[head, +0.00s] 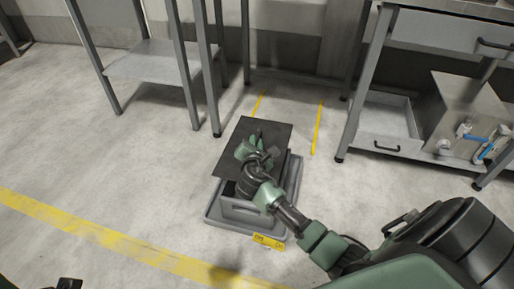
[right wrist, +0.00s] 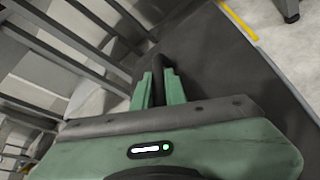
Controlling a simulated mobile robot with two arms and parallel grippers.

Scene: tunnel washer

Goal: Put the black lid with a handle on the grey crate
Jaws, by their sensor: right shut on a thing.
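The black lid (head: 276,133) is a flat dark plate. My right gripper (head: 257,150) is shut on its handle, and the handle shows between the green fingers (right wrist: 161,88) in the right wrist view. The lid (right wrist: 222,65) fills much of that view. A gap shows at the front, and the lid looks held above the crate.
Yellow lines (head: 110,242) mark the floor. The floor left of the crate is clear.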

